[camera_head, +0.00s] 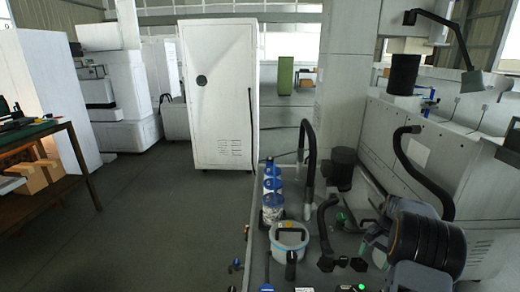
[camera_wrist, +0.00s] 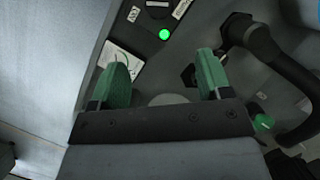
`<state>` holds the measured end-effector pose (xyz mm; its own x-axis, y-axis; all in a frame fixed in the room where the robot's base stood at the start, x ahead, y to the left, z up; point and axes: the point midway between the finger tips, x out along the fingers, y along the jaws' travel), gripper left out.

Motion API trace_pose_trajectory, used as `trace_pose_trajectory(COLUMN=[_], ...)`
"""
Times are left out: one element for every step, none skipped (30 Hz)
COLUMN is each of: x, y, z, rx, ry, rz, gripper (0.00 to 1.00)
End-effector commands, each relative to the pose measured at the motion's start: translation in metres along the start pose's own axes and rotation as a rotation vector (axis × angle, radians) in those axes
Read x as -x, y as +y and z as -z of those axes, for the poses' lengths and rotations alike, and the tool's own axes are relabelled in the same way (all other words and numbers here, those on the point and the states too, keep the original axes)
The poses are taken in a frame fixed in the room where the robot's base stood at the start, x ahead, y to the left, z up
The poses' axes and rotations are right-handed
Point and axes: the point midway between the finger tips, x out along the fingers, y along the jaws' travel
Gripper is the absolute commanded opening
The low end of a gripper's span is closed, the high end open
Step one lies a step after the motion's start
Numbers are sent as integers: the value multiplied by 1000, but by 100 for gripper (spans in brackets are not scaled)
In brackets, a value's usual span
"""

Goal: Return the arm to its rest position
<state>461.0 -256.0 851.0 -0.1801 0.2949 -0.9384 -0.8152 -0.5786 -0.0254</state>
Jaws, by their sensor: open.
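My gripper (camera_wrist: 163,72) shows in the wrist view with two green fingers standing well apart. Nothing is held between them. A pale rounded shape lies behind the gap, close to the palm; I cannot tell what it is. In the head view my arm is folded at the lower right, over the machine's grey deck (camera_head: 312,240). A green finger part shows there beside the dark arm joint; the fingertips are mostly hidden. A green lit button (camera_wrist: 165,34) and a white label (camera_wrist: 122,58) lie beyond the fingers in the wrist view.
A black hose (camera_wrist: 285,65) curves close on the right in the wrist view. On the deck stand a white bucket (camera_head: 289,243), blue-and-white canisters (camera_head: 272,190) and an upright black hose (camera_head: 308,155). A grey machine wall (camera_head: 440,150) rises behind my arm. Open floor (camera_head: 150,225) lies left.

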Motion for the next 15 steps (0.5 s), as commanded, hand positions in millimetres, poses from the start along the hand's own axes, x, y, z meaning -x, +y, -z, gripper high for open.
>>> trace_pose_trajectory(x=[-16, -19, -20, -18, -16, -12, -8, -4, 1, 4, 8, 13, 16, 19, 22], y=[5, 8, 9, 9, 7, 4, 1, -2, -6, -9, -11, -14, -16, -18, -19], z=[-4, -8, -16, -25, -36, -52, -64, -77, -94, -108, -122, -142, -157, -172, -191], rx=[19, 34, 60, 88, 118, 165, 201, 238, 288, 325, 365, 418, 458, 498, 549], ry=[-13, -7, 7, 20, 37, 64, 86, 108, 138, 160, 184, 217, 240, 265, 297], rz=[-13, -17, -23, -29, -35, -46, -53, -59, -68, -74, -80, -88, -93, -96, -101], gripper=[72, 72, 72, 72, 72, 72, 72, 72, 72, 72, 72, 72, 72, 72, 72])
